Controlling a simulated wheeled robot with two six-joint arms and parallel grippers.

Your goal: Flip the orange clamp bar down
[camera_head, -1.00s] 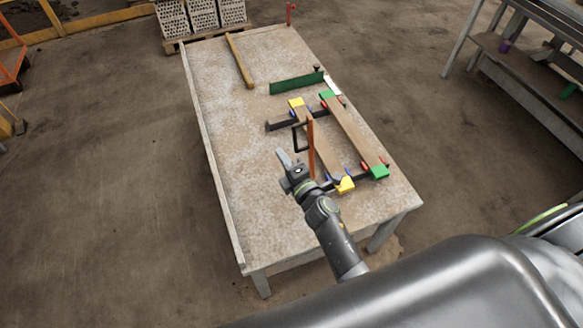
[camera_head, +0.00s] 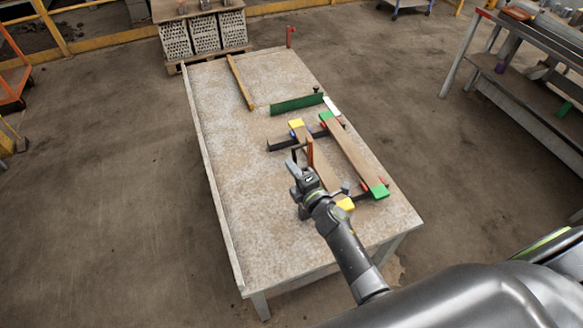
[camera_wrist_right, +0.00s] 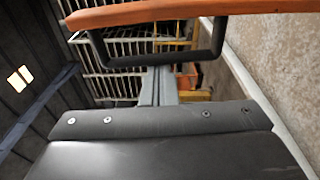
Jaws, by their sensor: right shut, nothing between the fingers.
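My right gripper (camera_head: 293,168) is shut and empty, just left of the bar in the head view. In the right wrist view its fingers (camera_wrist_right: 160,80) point at the handle and overlap its lower edge; I cannot tell whether they touch. My left gripper is not in view.
The frame has a long wooden board (camera_head: 350,150) with green ends and a shorter one with yellow ends. The table's left side is clear.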

